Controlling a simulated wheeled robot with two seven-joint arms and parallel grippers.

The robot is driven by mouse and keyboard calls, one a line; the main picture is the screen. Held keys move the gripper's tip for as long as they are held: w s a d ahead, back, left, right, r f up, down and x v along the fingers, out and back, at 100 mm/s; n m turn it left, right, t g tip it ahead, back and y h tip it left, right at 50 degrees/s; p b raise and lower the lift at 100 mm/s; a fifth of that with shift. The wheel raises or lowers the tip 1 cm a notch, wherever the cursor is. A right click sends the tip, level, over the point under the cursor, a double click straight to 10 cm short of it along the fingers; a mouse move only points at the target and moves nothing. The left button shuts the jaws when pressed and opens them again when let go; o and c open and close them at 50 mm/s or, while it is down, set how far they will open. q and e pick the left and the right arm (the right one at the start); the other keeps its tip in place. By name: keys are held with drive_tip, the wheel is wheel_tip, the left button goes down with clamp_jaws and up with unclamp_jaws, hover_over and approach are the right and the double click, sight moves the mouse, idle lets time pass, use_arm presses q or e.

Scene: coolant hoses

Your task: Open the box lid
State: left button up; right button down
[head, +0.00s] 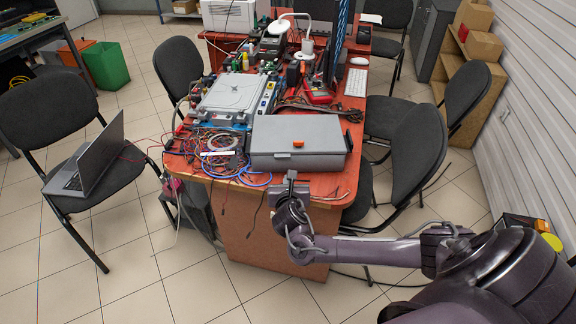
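The grey box (299,162) sits at the near end of the red-brown table (345,196). Its flat grey lid (300,127) is down. My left gripper is not in view.
Tangled cables (219,152) lie left of the box, and a white-topped device (234,93) stands behind them. A black chair (415,160) is close on the right. A chair with a laptop (93,160) stands at left. Open tiled floor lies at the near left.

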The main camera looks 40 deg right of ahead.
sight(288, 159)
drive_tip(key=x, duration=0.6)
drive_tip(key=shift+f, duration=0.1)
drive_tip(key=r, duration=0.2)
drive_tip(key=r+p, duration=0.1)
drive_tip(key=shift+s+a+r, duration=0.1)
drive_tip(key=shift+s+r, duration=0.1)
drive_tip(key=shift+r, duration=0.15)
drive_tip(key=shift+r+p, duration=0.3)
